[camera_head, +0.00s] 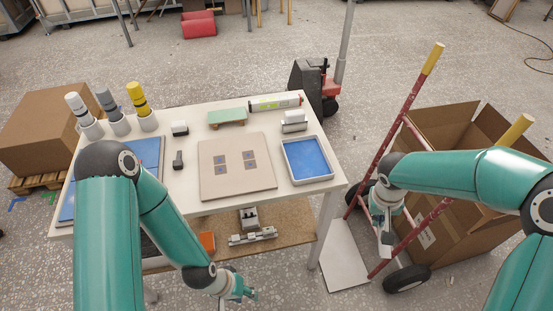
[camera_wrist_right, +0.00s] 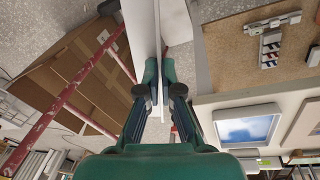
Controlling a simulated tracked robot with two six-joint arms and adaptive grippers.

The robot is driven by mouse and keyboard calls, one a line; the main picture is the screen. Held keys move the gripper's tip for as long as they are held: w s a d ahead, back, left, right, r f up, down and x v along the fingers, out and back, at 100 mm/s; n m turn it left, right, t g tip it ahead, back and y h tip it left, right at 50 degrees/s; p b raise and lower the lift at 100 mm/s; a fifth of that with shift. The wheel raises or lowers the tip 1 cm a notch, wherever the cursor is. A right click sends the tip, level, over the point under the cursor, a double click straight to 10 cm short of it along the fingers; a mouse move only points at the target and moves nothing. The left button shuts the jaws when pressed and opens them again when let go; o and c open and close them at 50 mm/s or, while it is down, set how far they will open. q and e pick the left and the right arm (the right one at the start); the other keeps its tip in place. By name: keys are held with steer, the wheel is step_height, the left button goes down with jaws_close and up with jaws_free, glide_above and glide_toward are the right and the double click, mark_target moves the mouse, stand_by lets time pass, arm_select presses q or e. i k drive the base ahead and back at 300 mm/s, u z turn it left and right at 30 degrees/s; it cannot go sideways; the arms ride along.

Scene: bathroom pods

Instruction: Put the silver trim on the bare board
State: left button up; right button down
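No piece can be told for sure as the silver trim. A small silvery item (camera_head: 293,122) stands at the table's back right. A plain beige board (camera_head: 215,185) lies mid-table with several small dark squares on it. My left gripper (camera_head: 243,293) hangs in front of the table, low and clear of the tabletop; its fingers are too small to read. My right gripper (camera_head: 386,240) points down right of the table, beside the hand truck. In the right wrist view its fingers (camera_wrist_right: 160,75) are close together, with a pale flat strip seen between them; whether it is gripped is unclear.
A blue-lined tray (camera_head: 306,160) is at the table's right, a blue panel (camera_head: 148,152) at its left. A red hand truck (camera_head: 407,105) and open carton (camera_head: 455,225) crowd my right arm.

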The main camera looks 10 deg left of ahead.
mark_target(237, 161)
steer(key=z, duration=0.5)
steer(key=i, duration=0.55)
steer(key=u, duration=1.5)
